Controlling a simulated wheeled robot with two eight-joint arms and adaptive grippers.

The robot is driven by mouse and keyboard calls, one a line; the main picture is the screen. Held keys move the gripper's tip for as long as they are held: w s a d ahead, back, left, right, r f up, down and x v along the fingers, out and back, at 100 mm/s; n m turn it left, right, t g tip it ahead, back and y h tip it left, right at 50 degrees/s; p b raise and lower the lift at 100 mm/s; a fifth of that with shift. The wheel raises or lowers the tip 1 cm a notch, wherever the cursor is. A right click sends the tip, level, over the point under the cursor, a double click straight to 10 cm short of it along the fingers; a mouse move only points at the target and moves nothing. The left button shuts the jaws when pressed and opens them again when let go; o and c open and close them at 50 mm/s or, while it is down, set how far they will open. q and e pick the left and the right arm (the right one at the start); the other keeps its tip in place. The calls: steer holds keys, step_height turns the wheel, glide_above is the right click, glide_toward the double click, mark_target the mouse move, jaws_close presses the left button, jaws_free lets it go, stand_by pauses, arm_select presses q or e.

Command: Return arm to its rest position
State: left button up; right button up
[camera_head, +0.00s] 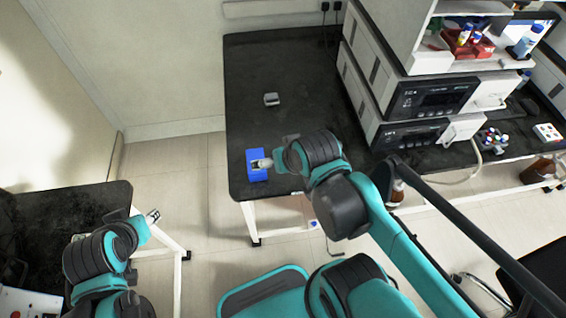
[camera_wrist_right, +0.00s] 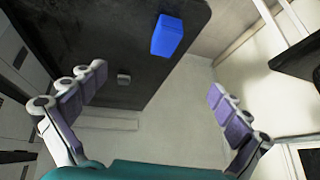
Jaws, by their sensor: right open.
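My right arm reaches over the black table (camera_head: 285,60) in the head view. Its gripper (camera_head: 261,163) overlaps a blue box (camera_head: 253,174) near the table's front left corner. In the right wrist view the right gripper (camera_wrist_right: 158,82) has its purple-padded fingers spread wide with nothing between them. The blue box (camera_wrist_right: 168,36) lies beyond the fingertips there, apart from both fingers. My left gripper (camera_head: 152,216) is at the lower left, near a second dark table; its fingers are too small to read.
A small grey object (camera_head: 271,99) sits farther back on the black table. Stacked instruments (camera_head: 430,97) with shelves stand to the right of my right arm. A dark table (camera_head: 65,210) is at the left. Open floor (camera_head: 195,190) lies between the tables.

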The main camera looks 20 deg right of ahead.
steer(key=shift+s+n+t, duration=0.3)
steer(key=shift+s+n, duration=0.3)
steer(key=shift+n, duration=0.4)
